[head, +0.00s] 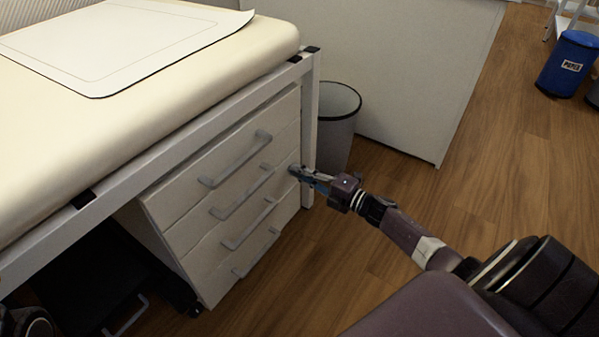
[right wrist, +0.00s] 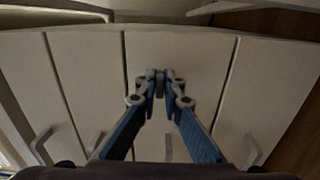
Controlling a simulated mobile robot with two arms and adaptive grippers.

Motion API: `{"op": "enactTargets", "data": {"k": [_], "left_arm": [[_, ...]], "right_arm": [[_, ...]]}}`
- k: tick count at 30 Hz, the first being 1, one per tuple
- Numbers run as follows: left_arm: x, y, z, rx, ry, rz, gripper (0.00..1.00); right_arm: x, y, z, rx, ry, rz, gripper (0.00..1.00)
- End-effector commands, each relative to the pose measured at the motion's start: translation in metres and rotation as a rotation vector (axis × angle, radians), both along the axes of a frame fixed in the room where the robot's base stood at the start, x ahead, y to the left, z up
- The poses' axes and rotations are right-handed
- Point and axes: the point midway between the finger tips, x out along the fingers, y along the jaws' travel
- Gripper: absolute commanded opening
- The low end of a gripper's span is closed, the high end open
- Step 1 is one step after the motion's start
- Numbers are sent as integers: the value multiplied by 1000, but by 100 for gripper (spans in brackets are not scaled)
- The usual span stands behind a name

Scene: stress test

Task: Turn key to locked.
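The drawer cabinet (head: 215,205) stands under the padded table, with several pale drawers and grey bar handles. Its key (right wrist: 159,80) is a small grey piece at the drawer fronts, seen between my fingertips in the right wrist view. My right gripper (head: 300,171) reaches in from the right to the cabinet's right front edge. In the right wrist view, its blue fingers (right wrist: 160,88) come together with the key between the tips, and they look shut on it. The fingers partly hide the key, so its turn angle cannot be told.
The padded table (head: 240,60) with a white metal frame (head: 310,110) stands over the cabinet. A grey bin (head: 338,125) stands just behind the cabinet's right side. A blue bin (head: 568,62) is far right. Wooden floor (head: 470,185) is open to the right.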

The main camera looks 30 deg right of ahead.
Motion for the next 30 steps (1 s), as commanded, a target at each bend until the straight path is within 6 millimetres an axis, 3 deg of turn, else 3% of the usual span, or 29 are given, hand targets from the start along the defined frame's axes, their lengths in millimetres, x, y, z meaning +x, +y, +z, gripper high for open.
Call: {"op": "enactTargets", "data": {"k": [4, 16, 30], "left_arm": [[0, 0, 0, 0, 0, 0, 0], [1, 0, -1, 4, 4, 3, 0], [1, 0, 0, 1, 2, 1, 0]], "right_arm": [[0, 0, 0, -1, 0, 0, 24], [-8, -3, -1, -3, 1, 0, 24], [-86, -35, -2, -2, 4, 0, 24]]}}
